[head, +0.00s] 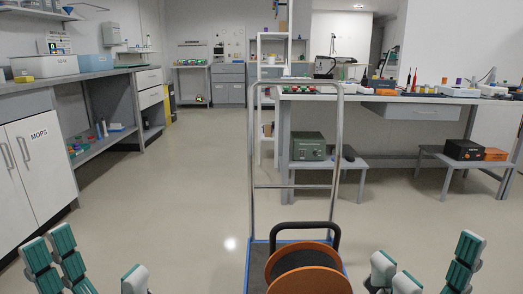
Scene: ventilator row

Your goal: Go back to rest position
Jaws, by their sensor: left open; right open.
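My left gripper (98,257) shows at the bottom left of the head view, with teal-padded fingers spread apart and nothing between them. My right gripper (426,257) shows at the bottom right, also open and empty. Both are raised in front of me, apart from each other and touching nothing that I can see. The lower parts of both are cut off by the picture's edge.
A trolley (257,258) with a tall metal handle stands between my grippers, bearing an orange drum (312,262) with a black handle. A cabinet (38,165) stands at left, a long workbench (400,98) at right. The floor (190,180) is clear left of the trolley.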

